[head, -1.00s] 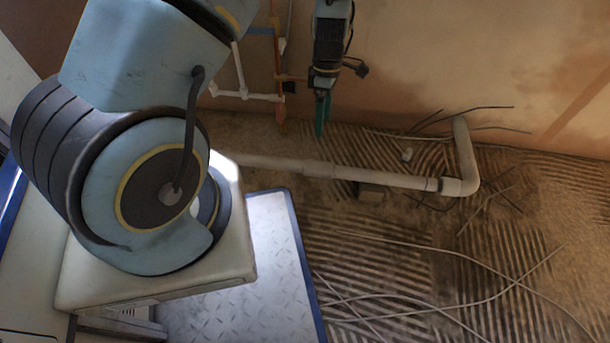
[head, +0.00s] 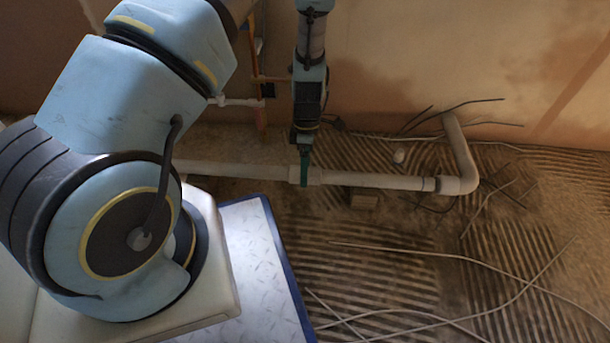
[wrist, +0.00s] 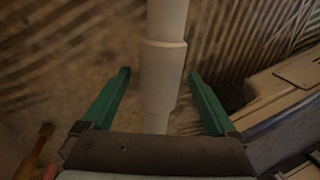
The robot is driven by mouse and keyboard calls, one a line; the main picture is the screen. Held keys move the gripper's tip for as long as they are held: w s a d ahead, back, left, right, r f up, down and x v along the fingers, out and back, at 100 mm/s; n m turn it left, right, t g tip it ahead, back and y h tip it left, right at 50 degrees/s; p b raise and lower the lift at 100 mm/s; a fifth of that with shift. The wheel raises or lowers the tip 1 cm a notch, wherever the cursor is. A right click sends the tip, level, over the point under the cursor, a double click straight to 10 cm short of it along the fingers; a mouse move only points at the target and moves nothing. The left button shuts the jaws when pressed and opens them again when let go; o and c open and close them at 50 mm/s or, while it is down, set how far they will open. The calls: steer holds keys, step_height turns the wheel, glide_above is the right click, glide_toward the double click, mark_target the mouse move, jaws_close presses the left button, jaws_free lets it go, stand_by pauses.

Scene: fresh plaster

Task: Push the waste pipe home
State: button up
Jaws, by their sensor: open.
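The grey-white waste pipe (head: 385,181) lies low along the floor in the head view, with a thicker socket (head: 314,176) partway along it and an elbow (head: 458,185) at its right end. My gripper (head: 304,180) points down at the socket. In the wrist view the pipe (wrist: 166,18) runs up the picture, and the thicker socket (wrist: 161,75) is between my two green fingers (wrist: 159,74). The fingers are open, one on each side, with a gap to the pipe on both. How far the pipe sits in the socket cannot be told.
A small block (head: 364,199) lies just in front of the pipe. Loose cables (head: 470,262) cross the ridged floor at the right. The plastered wall (head: 400,60) rises behind. Thin upright pipes (head: 259,80) stand near the wall at left.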

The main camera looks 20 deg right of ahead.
steer(key=shift+s+f, duration=0.1)
steer(key=shift+f, duration=0.3)
steer(key=shift+c, duration=0.2)
jaws_close()
stand_by(0.4)
